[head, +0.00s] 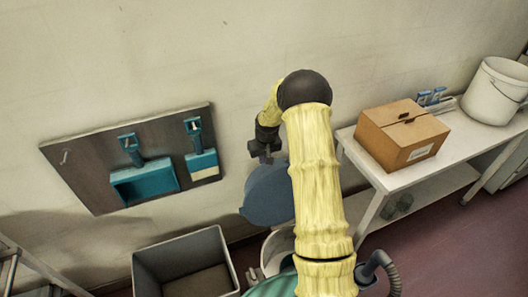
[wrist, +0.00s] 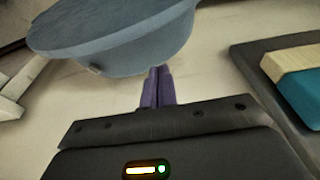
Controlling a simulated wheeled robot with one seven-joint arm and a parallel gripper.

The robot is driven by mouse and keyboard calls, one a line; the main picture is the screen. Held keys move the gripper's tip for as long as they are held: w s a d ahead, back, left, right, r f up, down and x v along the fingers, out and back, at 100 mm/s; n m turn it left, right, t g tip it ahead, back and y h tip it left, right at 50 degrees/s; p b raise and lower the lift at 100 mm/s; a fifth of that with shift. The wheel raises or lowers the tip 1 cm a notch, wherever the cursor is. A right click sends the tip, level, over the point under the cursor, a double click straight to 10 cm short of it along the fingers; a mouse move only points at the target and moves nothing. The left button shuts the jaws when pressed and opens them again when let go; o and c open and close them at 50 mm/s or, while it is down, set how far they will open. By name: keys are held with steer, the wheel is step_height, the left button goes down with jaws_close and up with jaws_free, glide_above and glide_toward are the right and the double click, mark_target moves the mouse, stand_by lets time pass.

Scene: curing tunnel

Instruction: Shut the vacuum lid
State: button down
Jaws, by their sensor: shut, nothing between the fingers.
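The vacuum lid (head: 268,192) is a blue-grey round cover, tilted up and open above the vacuum's pale drum and green body (head: 284,282). My arm hides part of the lid and most of the vacuum in the head view. In the wrist view the lid (wrist: 115,35) fills the upper left, just beyond my fingertips. My gripper (head: 264,155) is at the lid's upper edge, on the wall side. It is shut with nothing between its purple fingers (wrist: 157,85). Whether the fingertips touch the lid I cannot tell.
A wall board (head: 90,165) holds a teal dustpan and a brush. An open grey bin (head: 180,245) stands left of the vacuum. A white table (head: 365,165) at right carries a cardboard box (head: 402,135) and a white bucket (head: 493,92). A dark hose (head: 382,265) shows right of the vacuum.

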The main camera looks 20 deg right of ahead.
mark_target(266, 169)
steer(key=x, duration=0.2)
steer(key=shift+w+f, duration=0.1)
steer(key=shift+f, duration=0.4)
steer(key=s, duration=0.1)
steer(key=s+p, duration=0.1)
steer(key=s, duration=0.1)
steer(key=shift+r, duration=0.25)
steer(key=shift+s, duration=0.45)
